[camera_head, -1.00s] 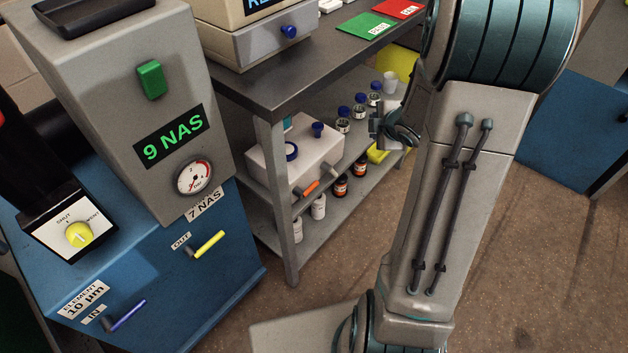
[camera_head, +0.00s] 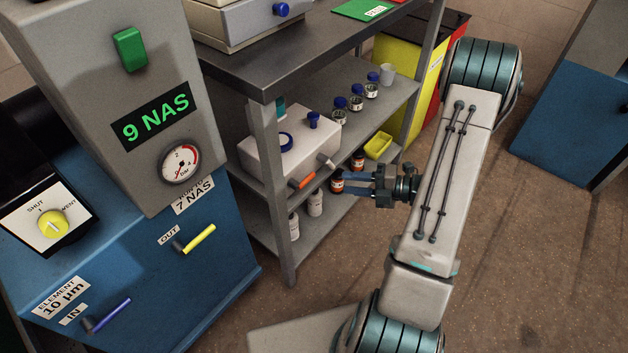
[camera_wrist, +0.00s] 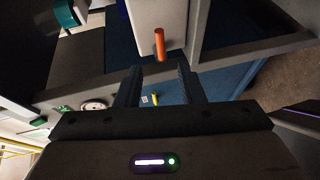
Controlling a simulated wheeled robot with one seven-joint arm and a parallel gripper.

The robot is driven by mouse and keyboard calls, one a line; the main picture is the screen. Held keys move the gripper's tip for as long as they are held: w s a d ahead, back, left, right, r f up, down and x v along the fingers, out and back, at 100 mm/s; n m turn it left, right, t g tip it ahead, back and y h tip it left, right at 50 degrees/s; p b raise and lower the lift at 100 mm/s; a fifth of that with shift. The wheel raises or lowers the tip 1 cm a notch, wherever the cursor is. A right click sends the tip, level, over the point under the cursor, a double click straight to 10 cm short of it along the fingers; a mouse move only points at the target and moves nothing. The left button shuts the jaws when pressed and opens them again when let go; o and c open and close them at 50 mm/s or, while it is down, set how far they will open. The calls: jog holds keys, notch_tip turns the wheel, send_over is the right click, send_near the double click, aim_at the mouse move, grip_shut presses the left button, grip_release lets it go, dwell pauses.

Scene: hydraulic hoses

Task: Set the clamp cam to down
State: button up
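I cannot pick out a part that is surely the clamp cam. My gripper (camera_head: 347,181) reaches leftward toward the lower part of the shelf rack in the head view. In the wrist view my gripper (camera_wrist: 159,68) is open, with its two dark fingers apart and nothing between them. An orange bar (camera_wrist: 159,44) shows just beyond the fingertips there. In the head view an orange handle (camera_head: 302,179) sits at the front of the white container (camera_head: 290,147), left of my gripper and apart from it.
The shelf rack (camera_head: 268,95) holds several jars and bottles; an orange-labelled bottle (camera_head: 337,184) is close by my fingertips. A blue filter unit (camera_head: 150,260) with yellow (camera_head: 198,239) and blue levers (camera_head: 110,315) stands left. Yellow (camera_head: 405,85) and red bins stand behind. Floor is clear at right.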

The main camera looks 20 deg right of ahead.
aim_at(311, 179)
jog(key=b+x, duration=0.1)
jog(key=x, duration=0.9)
jog(key=shift+w+a+f+b, duration=0.1)
jog(key=shift+w+a+b, duration=0.15)
jog(key=shift+a+b, duration=0.05)
grip_shut()
